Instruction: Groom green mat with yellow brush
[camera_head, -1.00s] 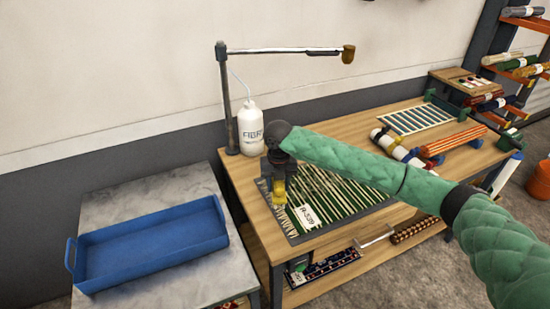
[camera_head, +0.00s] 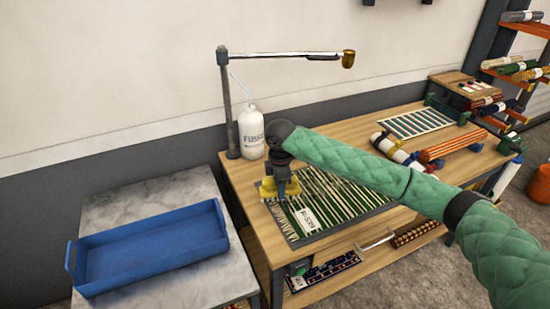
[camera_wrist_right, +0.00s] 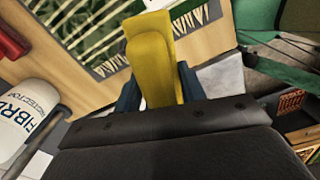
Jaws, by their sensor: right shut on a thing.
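The green mat (camera_head: 345,204) with cream stripes lies flat on the wooden table, with a white label (camera_head: 306,219) near its front left part. My right gripper (camera_head: 280,188) is above the mat's left end, pointing down, and is shut on the yellow brush (camera_head: 267,189). In the head view the brush's bristles face down at the mat's left edge; I cannot tell whether they touch. In the right wrist view the yellow brush (camera_wrist_right: 152,65) sits between the dark fingers, with part of the green mat (camera_wrist_right: 85,28) beyond. My left gripper is not in view.
A white bottle (camera_head: 251,133) and a lamp post (camera_head: 228,105) stand behind the gripper. A blue tray (camera_head: 150,245) is on the side table at left. A lower shelf holds more mats.

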